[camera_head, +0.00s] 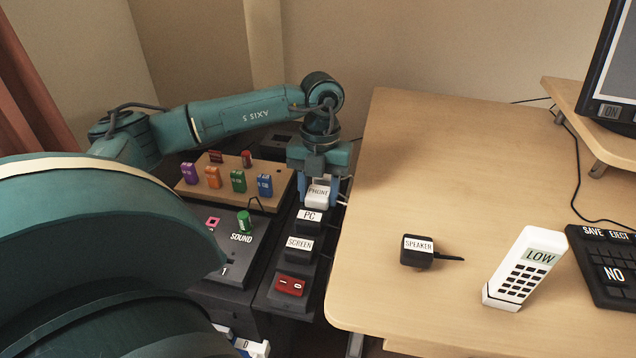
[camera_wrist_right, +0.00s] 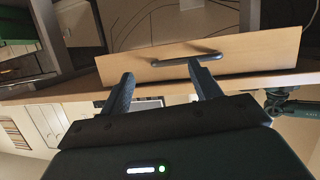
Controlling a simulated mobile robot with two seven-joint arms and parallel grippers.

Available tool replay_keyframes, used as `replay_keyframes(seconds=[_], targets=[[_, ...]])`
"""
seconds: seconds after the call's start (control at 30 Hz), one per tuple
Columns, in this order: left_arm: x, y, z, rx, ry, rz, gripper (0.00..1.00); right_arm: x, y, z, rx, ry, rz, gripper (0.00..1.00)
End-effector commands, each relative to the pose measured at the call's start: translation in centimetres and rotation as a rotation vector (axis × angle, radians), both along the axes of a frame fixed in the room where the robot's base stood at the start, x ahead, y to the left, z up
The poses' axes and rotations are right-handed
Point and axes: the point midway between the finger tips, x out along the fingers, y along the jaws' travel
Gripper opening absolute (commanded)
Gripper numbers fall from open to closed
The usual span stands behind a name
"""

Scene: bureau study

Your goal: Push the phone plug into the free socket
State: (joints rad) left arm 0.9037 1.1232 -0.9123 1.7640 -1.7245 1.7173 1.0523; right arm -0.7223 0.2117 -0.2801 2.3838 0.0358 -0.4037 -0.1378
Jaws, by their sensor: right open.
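The white phone plug (camera_head: 318,196), labelled PHONE, is at the far end of the dark power strip (camera_head: 262,297), just behind the PC plug (camera_head: 310,218). My left gripper (camera_head: 318,188) points down over it, with blue fingers close against both sides, shut on it. The socket under the plug is hidden, and I cannot tell whether the plug is seated or just above the strip. My right gripper (camera_wrist_right: 165,88) is open and empty in the right wrist view, facing a wooden panel with a grey handle (camera_wrist_right: 187,60).
The screen plug (camera_head: 299,248) and a red switch (camera_head: 290,285) are nearer on the strip. A wooden block with coloured pieces (camera_head: 266,202) stands to its left. The desk (camera_head: 400,150) on the right holds a speaker plug (camera_head: 417,250), a white handset (camera_head: 524,270) and a keyboard.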

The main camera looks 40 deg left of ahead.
Motion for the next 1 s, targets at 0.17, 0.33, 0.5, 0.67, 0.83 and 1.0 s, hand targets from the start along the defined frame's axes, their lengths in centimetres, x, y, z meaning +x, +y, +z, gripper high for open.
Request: replay_keyframes(seconds=[0.17,0.33,0.5,0.67,0.83,1.0], targets=[[-0.2,0.1,-0.3,0.005,0.008,0.001,0.60,0.0,0.0,-0.1,0.000,0.000,0.000,0.63],[-0.2,0.2,-0.4,0.008,0.011,0.003,0.67,0.0,0.0,-0.1,0.000,0.000,0.000,0.63],[-0.3,0.3,-0.4,0.010,0.014,0.003,0.67,0.0,0.0,-0.1,0.000,0.000,0.000,0.63],[-0.3,0.4,-0.5,0.012,0.016,0.004,0.67,0.0,0.0,0.0,0.000,-0.001,0.000,0.63],[-0.4,0.4,-0.5,0.012,0.017,0.005,0.67,0.4,0.1,0.7,0.002,-0.052,0.001,0.63],[0.1,0.4,3.2,0.008,0.009,0.003,0.67,0.1,0.0,1.2,0.000,-0.011,-0.001,0.63]])
